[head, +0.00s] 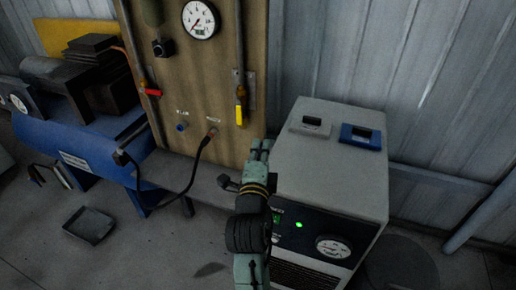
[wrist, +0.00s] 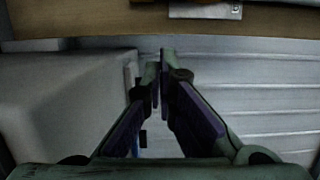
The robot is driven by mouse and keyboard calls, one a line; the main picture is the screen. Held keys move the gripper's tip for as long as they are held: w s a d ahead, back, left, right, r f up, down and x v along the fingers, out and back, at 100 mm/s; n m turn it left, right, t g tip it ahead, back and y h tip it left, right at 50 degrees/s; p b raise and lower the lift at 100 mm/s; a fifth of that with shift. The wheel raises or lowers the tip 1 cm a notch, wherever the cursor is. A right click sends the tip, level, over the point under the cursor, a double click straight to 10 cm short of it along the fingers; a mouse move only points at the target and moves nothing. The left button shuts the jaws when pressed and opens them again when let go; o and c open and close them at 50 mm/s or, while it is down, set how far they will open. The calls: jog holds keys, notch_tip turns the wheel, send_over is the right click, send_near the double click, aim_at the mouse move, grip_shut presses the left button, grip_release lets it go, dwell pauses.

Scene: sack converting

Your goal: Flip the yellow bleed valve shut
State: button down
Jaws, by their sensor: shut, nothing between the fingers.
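The yellow bleed valve (head: 240,113) is on the pipe at the right side of the wooden panel (head: 215,75), in the head view. Its yellow handle hangs down along the pipe, in front of a small metal plate. My gripper (head: 262,146) is below and to the right of the handle, apart from it, near the panel's lower right corner. In the wrist view the fingers (wrist: 160,60) are closed together with nothing between them. The yellow handle cannot be made out in the wrist view; a pale plate shows on the wood at the top edge.
A red-handled valve (head: 150,91) is on the left pipe, and a gauge (head: 199,19) is above. A grey cabinet (head: 340,168) stands close right of my gripper. A black hose (head: 192,165) hangs from the panel. A blue compressor (head: 80,140) is at left, a tray (head: 89,225) on the floor.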

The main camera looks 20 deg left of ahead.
aim_at(239, 115)
jog(key=w+a+p, duration=0.3)
jog(key=w+a, duration=0.2)
jog(key=w, duration=0.3)
jog(key=shift+a, duration=0.4)
jog(key=shift+w+f, duration=0.1)
jog(key=shift+w, duration=0.05)
jog(key=shift+a+m+b, duration=0.15)
jog(key=shift+m+b, duration=0.15)
jog(key=shift+b, duration=0.55)
